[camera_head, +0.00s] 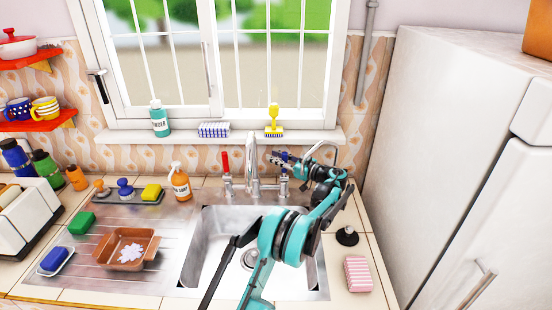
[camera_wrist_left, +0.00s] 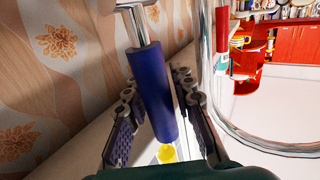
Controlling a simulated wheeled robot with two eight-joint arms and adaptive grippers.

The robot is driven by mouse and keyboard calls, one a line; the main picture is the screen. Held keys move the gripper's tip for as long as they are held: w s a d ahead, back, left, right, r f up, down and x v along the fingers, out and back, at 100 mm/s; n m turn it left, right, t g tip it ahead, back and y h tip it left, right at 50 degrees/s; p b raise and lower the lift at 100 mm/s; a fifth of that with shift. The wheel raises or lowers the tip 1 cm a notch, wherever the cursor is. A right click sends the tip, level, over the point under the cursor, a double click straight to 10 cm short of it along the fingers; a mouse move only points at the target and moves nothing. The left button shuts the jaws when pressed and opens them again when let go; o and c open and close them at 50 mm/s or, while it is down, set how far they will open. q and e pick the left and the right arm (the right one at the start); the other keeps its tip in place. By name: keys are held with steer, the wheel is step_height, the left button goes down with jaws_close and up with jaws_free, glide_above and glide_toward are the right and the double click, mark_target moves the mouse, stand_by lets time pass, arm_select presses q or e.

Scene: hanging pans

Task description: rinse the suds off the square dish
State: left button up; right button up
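The brown square dish (camera_head: 107,250) sits on the drainboard left of the sink, with a patch of white suds (camera_head: 131,253) in it. The tap (camera_head: 253,165) stands behind the sink (camera_head: 205,245), with a red handle (camera_head: 225,162) on its left and a blue handle on its right. My left gripper (camera_head: 280,159) is at the blue handle. In the left wrist view the blue handle (camera_wrist_left: 154,95) stands between the spread fingers of the left gripper (camera_wrist_left: 155,80); firm contact cannot be seen. No water shows. My right gripper is not in view.
An orange soap bottle (camera_head: 180,183) stands behind the drainboard. A blue sponge on a dish (camera_head: 54,260) and a green sponge (camera_head: 82,222) lie near the square dish. A pink striped sponge (camera_head: 357,273) and black plug (camera_head: 347,236) lie right of the sink. The basin looks empty.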

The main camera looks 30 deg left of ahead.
arm_select(q)
jaws_close()
steer(key=shift+s, duration=0.1)
steer(key=s+n+y, duration=0.1)
steer(key=s+d+n+b, duration=0.1)
steer(key=n, duration=0.1)
steer(key=shift+d+r+y, duration=0.1)
steer(key=shift+d+y, duration=0.05)
steer(key=shift+y, duration=0.25)
steer(key=o, duration=0.6)
jaws_free()
steer(key=shift+c, duration=0.2)
